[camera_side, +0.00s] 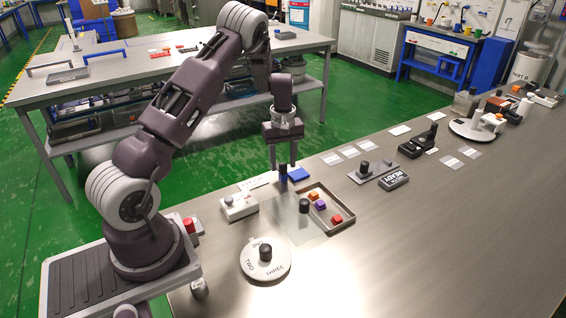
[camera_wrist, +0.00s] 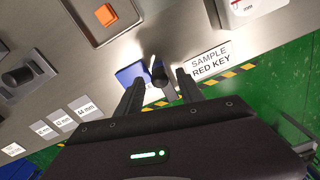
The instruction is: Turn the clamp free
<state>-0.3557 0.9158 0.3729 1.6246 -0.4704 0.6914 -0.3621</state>
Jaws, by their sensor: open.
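What looks like the clamp is a dark upright knob (camera_side: 283,173) beside a flat blue block (camera_side: 297,175) at the table's far edge. In the wrist view the dark knob (camera_wrist: 158,70) stands at the right end of the blue block (camera_wrist: 131,73). My gripper (camera_side: 283,165) points down over it from above. Its fingers are open, one on each side of the knob, and they also show in the wrist view (camera_wrist: 159,78). I cannot tell whether either finger touches the knob. The foot of the knob is partly hidden.
A shallow tray (camera_side: 345,222) with orange, purple and red pieces lies just in front. The right front is clear.

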